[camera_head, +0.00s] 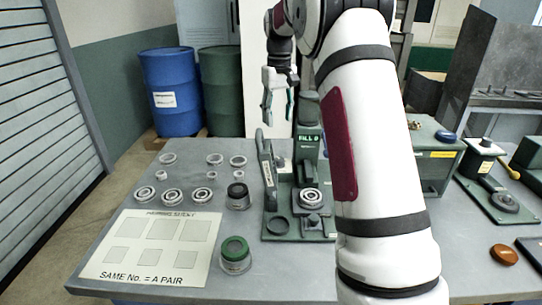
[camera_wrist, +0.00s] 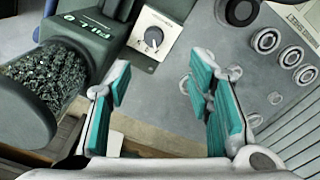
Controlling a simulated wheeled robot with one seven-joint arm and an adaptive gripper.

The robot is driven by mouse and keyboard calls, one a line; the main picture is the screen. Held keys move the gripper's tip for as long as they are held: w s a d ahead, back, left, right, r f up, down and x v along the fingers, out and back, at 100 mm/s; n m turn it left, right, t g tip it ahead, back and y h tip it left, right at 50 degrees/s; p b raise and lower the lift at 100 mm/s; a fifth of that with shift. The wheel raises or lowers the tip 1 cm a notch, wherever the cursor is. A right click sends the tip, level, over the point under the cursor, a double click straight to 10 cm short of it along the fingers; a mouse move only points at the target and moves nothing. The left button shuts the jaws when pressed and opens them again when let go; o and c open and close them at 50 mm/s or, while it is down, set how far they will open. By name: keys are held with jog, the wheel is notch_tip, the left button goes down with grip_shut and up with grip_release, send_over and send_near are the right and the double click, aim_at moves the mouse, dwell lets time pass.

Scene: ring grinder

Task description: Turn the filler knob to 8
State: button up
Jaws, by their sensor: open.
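The filler knob (camera_wrist: 153,37) is a small dark knob on a white dial plate on a dark green block, beside the filler in the wrist view. Its dial marks are too small to read. The filler (camera_wrist: 88,32) has lettering on its green housing and a clear section full of dark granules. In the head view the filler (camera_head: 308,140) stands behind the ring station; I cannot make out its knob there. My gripper (camera_wrist: 160,75) is open and empty, with teal finger pads. The knob lies beyond the fingertips, apart from them. In the head view my gripper (camera_head: 279,108) hangs above the table's far edge.
A green station (camera_head: 283,228) with an upright lever stands before the filler. A white sorting card (camera_head: 150,262) lies in front. Blue and green barrels stand behind.

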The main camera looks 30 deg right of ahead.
aim_at(280, 159)
jog(key=f, duration=0.5)
jog(key=d+f, duration=0.1)
jog(key=f, duration=0.4)
jog(key=f+p, duration=0.1)
jog(key=f, duration=0.4)
jog(key=shift+w+d+f, duration=0.1)
jog(key=shift+w+d, duration=0.05)
jog(key=shift+w, duration=0.25)
grip_shut()
